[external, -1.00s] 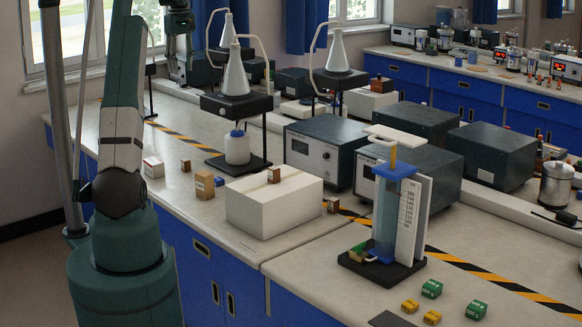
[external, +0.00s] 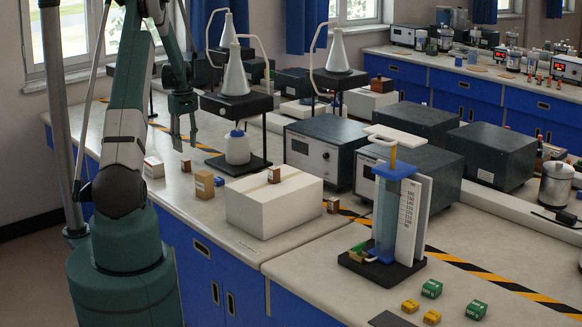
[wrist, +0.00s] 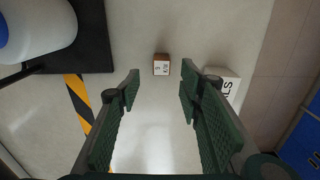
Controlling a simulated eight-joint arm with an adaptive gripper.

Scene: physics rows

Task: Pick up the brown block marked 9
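A small brown block (external: 186,166) stands on the white bench, left of the black stand. In the wrist view the brown block (wrist: 161,60) has a pale marked face, too small to read surely as 9. My gripper (external: 184,141) points down above it. In the wrist view my gripper (wrist: 160,86) is open and empty, and the block lies beyond the fingertips, roughly in line with the gap. Other brown blocks sit on the white box (external: 274,174) and beside the box (external: 333,205).
A white carton (wrist: 225,85) is close to the right finger in the wrist view. A black stand base (wrist: 92,45) with a white bottle (wrist: 40,28) is at left.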

